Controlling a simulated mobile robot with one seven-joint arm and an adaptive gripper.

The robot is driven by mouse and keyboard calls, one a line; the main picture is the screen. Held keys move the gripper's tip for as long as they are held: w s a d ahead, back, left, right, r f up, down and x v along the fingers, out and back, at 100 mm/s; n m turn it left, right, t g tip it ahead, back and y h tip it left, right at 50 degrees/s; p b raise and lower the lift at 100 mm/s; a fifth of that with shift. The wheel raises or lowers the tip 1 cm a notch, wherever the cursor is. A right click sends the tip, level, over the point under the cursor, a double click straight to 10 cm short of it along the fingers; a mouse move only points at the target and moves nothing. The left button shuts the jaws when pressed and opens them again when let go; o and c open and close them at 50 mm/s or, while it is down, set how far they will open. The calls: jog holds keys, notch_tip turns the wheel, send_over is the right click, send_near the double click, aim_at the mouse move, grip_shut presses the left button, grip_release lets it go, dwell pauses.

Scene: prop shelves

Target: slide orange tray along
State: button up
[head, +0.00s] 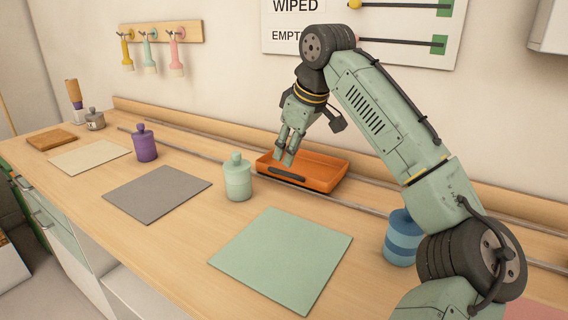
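The orange tray (322,180) sits on the counter towards the back, between two thin metal rails (360,206). It has a dark handle (286,174) on its front side and looks empty. My gripper (285,158) points down at the tray's left part, its fingertips just behind the handle as seen from the head. The two fingers look close together. I cannot tell whether they touch the tray or grip any part of it.
A pale green canister (238,180) stands just left of the tray, in front of the rails. A blue striped canister (402,240) stands to the right, partly behind my arm. A purple canister (146,145) is further left. Green (281,258) and grey (157,194) mats lie clear.

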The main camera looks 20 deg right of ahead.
aim_at(282, 171)
jog(key=x, duration=0.6)
jog(key=shift+c, duration=0.2)
grip_shut()
dwell(0.6)
